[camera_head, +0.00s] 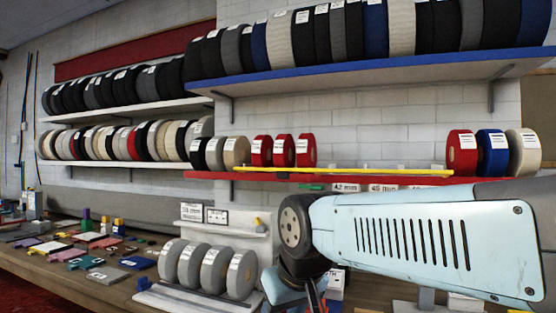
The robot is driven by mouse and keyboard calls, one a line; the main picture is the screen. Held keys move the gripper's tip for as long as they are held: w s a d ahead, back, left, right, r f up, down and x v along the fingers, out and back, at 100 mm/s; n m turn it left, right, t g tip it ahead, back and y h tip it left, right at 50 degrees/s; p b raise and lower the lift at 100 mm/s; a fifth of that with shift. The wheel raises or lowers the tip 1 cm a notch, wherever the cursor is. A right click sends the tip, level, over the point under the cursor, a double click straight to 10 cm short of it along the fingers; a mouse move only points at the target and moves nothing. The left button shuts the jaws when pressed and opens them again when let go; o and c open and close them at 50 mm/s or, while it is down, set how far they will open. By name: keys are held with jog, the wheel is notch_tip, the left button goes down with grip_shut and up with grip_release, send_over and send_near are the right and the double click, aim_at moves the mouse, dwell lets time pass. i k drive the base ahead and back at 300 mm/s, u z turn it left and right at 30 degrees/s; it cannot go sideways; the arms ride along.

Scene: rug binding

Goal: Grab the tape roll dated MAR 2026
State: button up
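Many tape rolls with white labels stand on wall shelves and on the bench. The print is too small to read, so I cannot tell which is dated MAR 2026. Three red rolls (283,151) stand mid-shelf. A red roll (462,153), a blue roll (492,153) and a cream roll (525,152) stand at the right. Several grey rolls (207,268) stand in a low white rack on the bench. My arm crosses the lower right, and part of my gripper (298,294) shows low in the middle, right of the grey rolls. Its fingers are largely hidden; its opening is unclear.
A blue-edged shelf (370,73) above holds dark, white and blue rolls. A yellow bar (340,170) runs along the red shelf (210,175). White shelves (130,110) hold more rolls at left. Colored pieces (88,262) clutter the bench's left. My arm hides the bench's right part.

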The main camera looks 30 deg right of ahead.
aim_at(284, 149)
jog(key=u, duration=0.25)
jog(key=i, duration=1.25)
jog(key=z, duration=0.7)
